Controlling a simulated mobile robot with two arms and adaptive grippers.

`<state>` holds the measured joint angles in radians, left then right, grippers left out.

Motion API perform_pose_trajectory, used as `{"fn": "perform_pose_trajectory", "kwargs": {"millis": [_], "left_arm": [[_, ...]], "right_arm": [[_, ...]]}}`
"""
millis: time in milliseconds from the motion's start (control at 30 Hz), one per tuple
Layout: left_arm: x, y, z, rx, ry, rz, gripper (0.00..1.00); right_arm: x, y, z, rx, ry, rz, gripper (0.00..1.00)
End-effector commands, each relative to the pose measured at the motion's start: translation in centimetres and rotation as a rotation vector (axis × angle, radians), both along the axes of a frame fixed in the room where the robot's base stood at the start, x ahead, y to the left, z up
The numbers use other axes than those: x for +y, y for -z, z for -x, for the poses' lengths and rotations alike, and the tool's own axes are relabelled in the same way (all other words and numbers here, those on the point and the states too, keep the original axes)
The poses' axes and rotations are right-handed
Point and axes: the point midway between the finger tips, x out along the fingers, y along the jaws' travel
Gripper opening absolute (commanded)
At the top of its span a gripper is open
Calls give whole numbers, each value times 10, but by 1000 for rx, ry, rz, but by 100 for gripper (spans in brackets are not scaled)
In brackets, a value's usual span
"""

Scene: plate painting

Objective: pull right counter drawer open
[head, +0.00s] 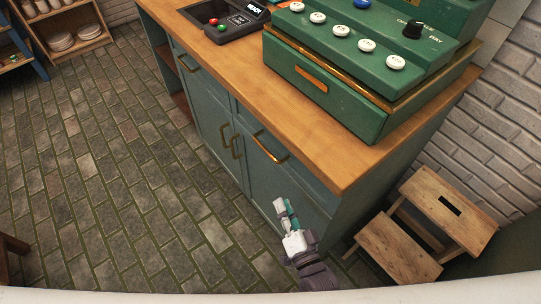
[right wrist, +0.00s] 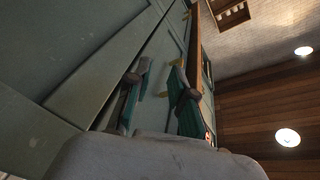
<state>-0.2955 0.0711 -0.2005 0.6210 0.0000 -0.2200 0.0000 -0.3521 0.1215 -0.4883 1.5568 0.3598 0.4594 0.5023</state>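The blue-green counter has a right drawer (head: 303,176) under its wooden top, and the drawer looks closed. Its brass bar handle (head: 270,148) is in plain view in the head view. My right gripper (head: 286,208) is below and to the right of that handle in the picture, in front of the counter and apart from the handle. In the right wrist view the right gripper's two fingers (right wrist: 160,75) are spread with a gap and nothing held. Brass pieces (right wrist: 163,94) show beyond the gap; I cannot tell which handle they belong to. My left gripper is not in view.
A left drawer handle (head: 188,65) and cupboard door handles (head: 236,147) are on the same front. A green cash register (head: 370,65) and a card terminal (head: 236,24) stand on top. A wooden step stool (head: 420,225) is at the right. The tiled floor (head: 110,170) at left is clear.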

Motion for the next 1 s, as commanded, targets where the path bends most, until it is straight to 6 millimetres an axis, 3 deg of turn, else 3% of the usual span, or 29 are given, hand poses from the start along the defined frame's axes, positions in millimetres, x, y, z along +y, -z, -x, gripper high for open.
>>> {"fn": "perform_pose_trajectory", "kwargs": {"millis": [33, 100, 200, 367, 800, 1000], "left_arm": [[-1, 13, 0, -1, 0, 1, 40], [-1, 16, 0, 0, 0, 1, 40], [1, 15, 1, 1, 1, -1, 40], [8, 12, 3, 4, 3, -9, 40], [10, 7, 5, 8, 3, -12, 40], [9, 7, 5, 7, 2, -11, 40]], "right_arm": [[3, -15, -1, -49, 5, -74, 23], [5, -36, -2, -90, 12, -143, 23], [6, -51, -4, -117, 14, -184, 23], [11, -59, -22, -122, 16, -187, 23], [38, -76, -106, -119, 15, -181, 23], [44, -79, -126, -116, 15, -181, 23]]}}
